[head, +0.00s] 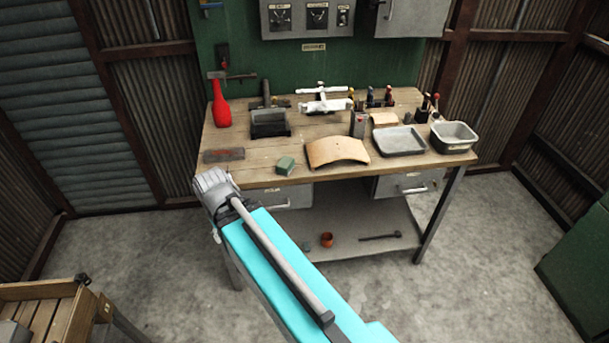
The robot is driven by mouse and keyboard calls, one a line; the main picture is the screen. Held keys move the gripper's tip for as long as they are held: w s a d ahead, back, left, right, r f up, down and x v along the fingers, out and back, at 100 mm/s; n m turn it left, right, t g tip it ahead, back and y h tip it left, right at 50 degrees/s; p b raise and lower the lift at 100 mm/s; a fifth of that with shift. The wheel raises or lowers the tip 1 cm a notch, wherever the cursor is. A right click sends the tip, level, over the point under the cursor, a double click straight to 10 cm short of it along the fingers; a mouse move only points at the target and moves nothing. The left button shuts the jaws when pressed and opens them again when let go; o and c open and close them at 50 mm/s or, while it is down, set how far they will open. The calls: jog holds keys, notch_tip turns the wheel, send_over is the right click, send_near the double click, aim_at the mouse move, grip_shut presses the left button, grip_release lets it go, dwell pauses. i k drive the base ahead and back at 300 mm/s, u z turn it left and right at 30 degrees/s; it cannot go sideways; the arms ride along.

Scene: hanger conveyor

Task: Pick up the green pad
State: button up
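The green pad (285,165) is a small green block. It rests on the front part of the wooden workbench (255,163), left of centre. My arm reaches up from the lower right, in front of the bench, and ends in a grey joint to the left of and below the pad. The pad is in plain view and nothing touches it from above. I cannot make out my gripper's fingers in this view.
A curved tan sheet (338,151) lies just right of the pad, and a dark reddish-grey block (224,155) lies to its left.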

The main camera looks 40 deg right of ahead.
aim_at(287, 165)
jog(key=k, duration=0.9)
jog(key=z, duration=1.35)
jog(key=i, duration=1)
jog(key=z, duration=0.05)
